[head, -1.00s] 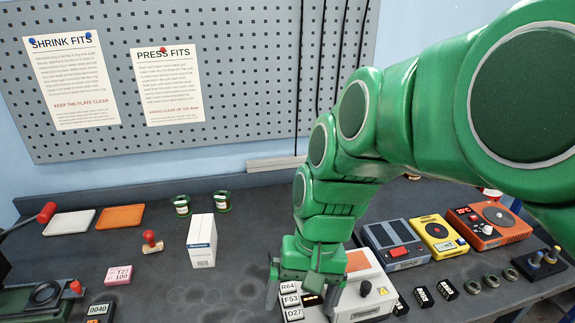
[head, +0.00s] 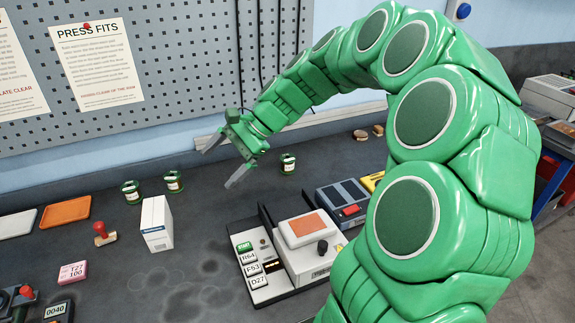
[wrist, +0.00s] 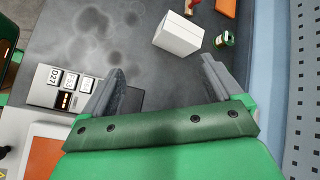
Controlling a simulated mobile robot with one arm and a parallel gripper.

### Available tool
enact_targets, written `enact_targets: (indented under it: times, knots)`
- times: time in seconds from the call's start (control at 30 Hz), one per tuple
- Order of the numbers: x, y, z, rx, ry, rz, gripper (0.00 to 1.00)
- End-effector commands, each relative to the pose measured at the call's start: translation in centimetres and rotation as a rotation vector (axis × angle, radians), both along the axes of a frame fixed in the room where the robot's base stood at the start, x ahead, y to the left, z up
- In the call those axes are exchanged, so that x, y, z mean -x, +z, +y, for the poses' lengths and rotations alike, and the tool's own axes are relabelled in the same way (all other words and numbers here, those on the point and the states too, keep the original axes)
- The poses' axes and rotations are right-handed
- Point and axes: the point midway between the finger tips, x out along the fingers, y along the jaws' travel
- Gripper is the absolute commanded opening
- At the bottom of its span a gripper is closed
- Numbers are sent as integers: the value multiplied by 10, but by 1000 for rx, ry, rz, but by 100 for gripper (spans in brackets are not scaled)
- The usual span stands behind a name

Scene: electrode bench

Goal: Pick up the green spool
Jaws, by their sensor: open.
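Three small green spools with pale labels stand upright in the head view. One spool (head: 131,192) and another spool (head: 174,182) stand close together near the back, left of centre. A third spool (head: 288,164) stands apart, to the right of my gripper (head: 226,162). I cannot tell which one is meant. My gripper is open and empty, raised above the back of the bench. In the wrist view its fingers (wrist: 162,70) are spread with nothing between them. A spool (wrist: 225,38) shows beyond the right finger.
A white box (head: 156,224) stands in front of the left pair of spools. A red-handled stamp (head: 101,234) and an orange tray (head: 66,213) lie further left. A panel with labelled buttons (head: 250,267) and a device with an orange top (head: 308,230) stand below my gripper.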

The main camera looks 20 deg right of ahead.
Motion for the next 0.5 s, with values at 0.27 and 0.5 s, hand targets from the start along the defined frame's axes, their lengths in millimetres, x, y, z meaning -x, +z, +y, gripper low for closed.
enact_targets:
  times: [0.27,0.5]
  knots:
    - [-72,-13,-52,-158,-249,99,93]
    - [-125,-33,-114,-291,-472,186,93]
